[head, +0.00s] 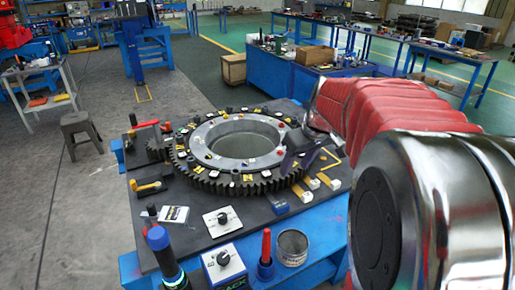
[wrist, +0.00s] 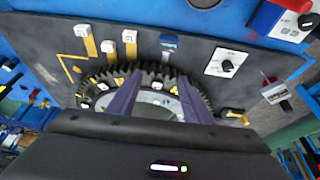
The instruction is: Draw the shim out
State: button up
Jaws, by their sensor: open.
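Several flat yellow strips with white blocks on their ends lie by the gear ring's edge; they look like shims, but I cannot tell which one is meant. In the head view one strip (head: 301,191) lies at the ring's front right. In the wrist view strips show at the left (wrist: 90,46), beside it (wrist: 108,58) and nearer the middle (wrist: 131,48). The dark toothed gear ring (head: 235,184) lies on the bench; it also shows in the wrist view (wrist: 200,100). My gripper (head: 298,163) is open and empty above the ring's right side; its two fingers (wrist: 160,82) stand apart.
A blue block (head: 280,207) lies on the dark bench top (head: 185,255) near the strips. White plates with black knobs (head: 222,220), a tin (head: 291,247) and a red-handled tool (head: 266,246) stand at the front. A yellow-handled item (head: 148,186) lies at the left.

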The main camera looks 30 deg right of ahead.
send_near(316, 182)
jog(key=v, duration=0.5)
jog(key=shift+d+f, duration=0.1)
jog(key=shift+f, duration=0.1)
jog(key=x, duration=1.3)
jog(key=shift+w+f, duration=0.2)
jog(key=shift+f, duration=0.05)
grip_shut()
